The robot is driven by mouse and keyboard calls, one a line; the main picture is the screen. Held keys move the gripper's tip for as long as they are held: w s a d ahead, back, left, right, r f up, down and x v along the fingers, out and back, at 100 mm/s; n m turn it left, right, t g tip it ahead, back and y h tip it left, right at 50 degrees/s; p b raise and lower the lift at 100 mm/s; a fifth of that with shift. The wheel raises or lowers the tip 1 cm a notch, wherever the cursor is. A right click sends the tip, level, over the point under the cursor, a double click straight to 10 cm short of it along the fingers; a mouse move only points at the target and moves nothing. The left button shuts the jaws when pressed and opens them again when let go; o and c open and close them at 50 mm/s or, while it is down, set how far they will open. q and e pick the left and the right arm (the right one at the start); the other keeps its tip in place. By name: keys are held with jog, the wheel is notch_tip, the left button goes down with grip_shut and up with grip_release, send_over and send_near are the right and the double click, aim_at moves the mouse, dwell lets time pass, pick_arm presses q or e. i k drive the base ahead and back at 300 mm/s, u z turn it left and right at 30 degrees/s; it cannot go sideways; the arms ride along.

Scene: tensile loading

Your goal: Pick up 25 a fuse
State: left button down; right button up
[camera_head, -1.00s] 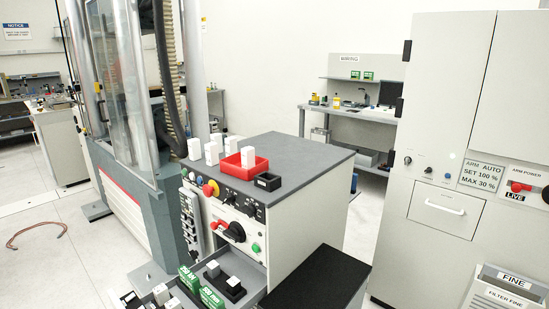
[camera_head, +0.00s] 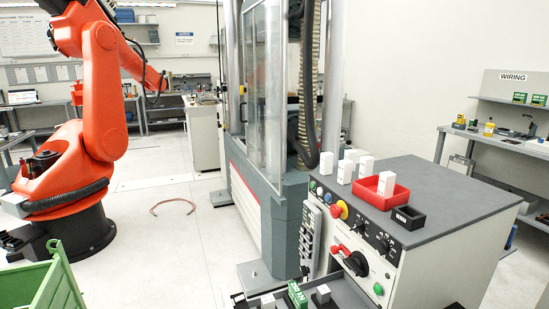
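No part is readable as a 25 A fuse. Several small white blocks stand on the grey-topped control cabinet (camera_head: 455,196); they may be boxes, and any print on them is too small to read. One white block (camera_head: 364,168) stands at the back. Another white block (camera_head: 386,184) is in a red tray (camera_head: 392,198). A small black open box (camera_head: 408,217) with a label sits beside the tray. Neither of my grippers shows in this view.
An orange robot arm (camera_head: 102,95) and green bin (camera_head: 40,285) are at left. A wiring bench (camera_head: 500,145) is at right. The floor between is mostly clear.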

aim_at(366, 164)
jog(key=u, duration=0.3)
jog(key=i, duration=0.8)
jog(key=z, duration=0.65)
jog(key=i, duration=0.5)
jog(key=z, duration=0.5)
